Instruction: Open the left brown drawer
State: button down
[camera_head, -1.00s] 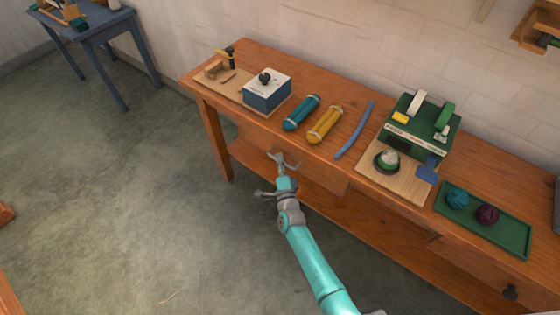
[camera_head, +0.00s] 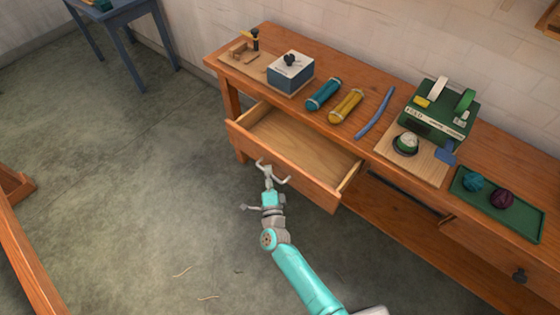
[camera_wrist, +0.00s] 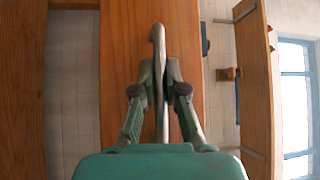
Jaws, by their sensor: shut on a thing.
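The left brown drawer (camera_head: 312,188) is pulled out from the bench, and its pale inside (camera_head: 300,143) shows empty. My gripper (camera_head: 272,172) is at the middle of the drawer's front face. In the wrist view my gripper (camera_wrist: 159,88) is shut on a slim grey metal piece (camera_wrist: 158,38), which looks like the drawer's handle. The drawer's wooden front (camera_wrist: 182,30) is just beyond the fingers.
On the bench top (camera_head: 405,190) are a blue-white box (camera_head: 290,74), a teal skein (camera_head: 323,94), a yellow skein (camera_head: 346,106), a green machine (camera_head: 437,115) and a green tray (camera_head: 500,228). A dark knob (camera_head: 519,276) marks the right drawer. Floor in front is open.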

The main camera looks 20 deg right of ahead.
jog(key=shift+s+a, duration=0.65)
jog(key=shift+a, duration=0.25)
jog(key=shift+s+a, duration=0.65)
jog(key=shift+a, duration=0.2)
jog(key=c, duration=1.2)
grip_release()
jog(key=s+a+f, duration=0.1)
jog(key=s, duration=1)
jog(key=shift+s+a+f, duration=0.3)
jog(key=shift+s+a, duration=0.1)
